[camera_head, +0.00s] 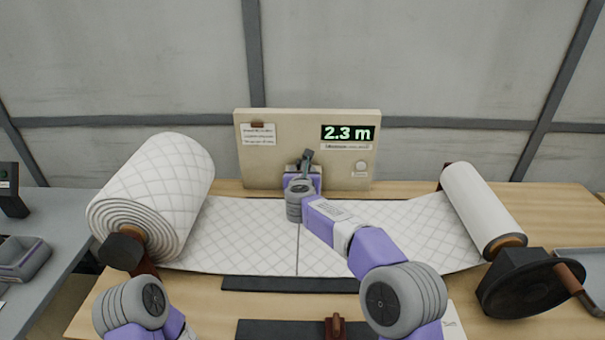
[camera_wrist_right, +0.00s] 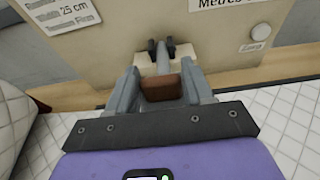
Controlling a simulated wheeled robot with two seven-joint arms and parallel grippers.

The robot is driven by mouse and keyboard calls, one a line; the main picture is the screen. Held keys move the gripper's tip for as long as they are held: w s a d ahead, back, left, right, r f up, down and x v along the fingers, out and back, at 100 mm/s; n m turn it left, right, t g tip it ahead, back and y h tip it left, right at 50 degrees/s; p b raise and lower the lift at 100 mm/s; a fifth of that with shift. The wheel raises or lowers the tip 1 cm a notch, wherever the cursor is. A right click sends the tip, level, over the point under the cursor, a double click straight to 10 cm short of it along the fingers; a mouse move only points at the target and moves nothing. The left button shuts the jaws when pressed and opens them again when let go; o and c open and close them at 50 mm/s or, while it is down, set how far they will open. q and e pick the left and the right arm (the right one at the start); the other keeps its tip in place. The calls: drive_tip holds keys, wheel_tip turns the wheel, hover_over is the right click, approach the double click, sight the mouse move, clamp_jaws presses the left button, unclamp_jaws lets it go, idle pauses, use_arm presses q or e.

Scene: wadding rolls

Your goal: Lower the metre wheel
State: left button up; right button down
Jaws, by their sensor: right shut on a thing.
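The metre wheel's arm, with a dark wheel part (camera_head: 307,157), is at the front of the beige panel (camera_head: 285,170). Whether the wheel touches the quilted wadding (camera_head: 250,235) below cannot be told. My left gripper is out of view; only a left arm link shows.
A thick wadding roll (camera_head: 155,195) stands left and a thinner roll (camera_head: 482,208) right, by a dark crank wheel (camera_head: 525,285). The panel's display (camera_head: 348,133) reads 2.3 m. A dark strip (camera_head: 290,284) lies in front of the wadding. A grey tray (camera_head: 22,258) is at far left.

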drive_tip(key=shift+a+f, duration=0.1)
drive_tip(key=shift+f, duration=0.1)
drive_tip(key=c, duration=0.5)
unclamp_jaws()
drive_tip(key=shift+s+r, duration=0.15)
drive_tip(key=shift+b+v, duration=0.35)
drive_tip(key=shift+v, duration=3.45)
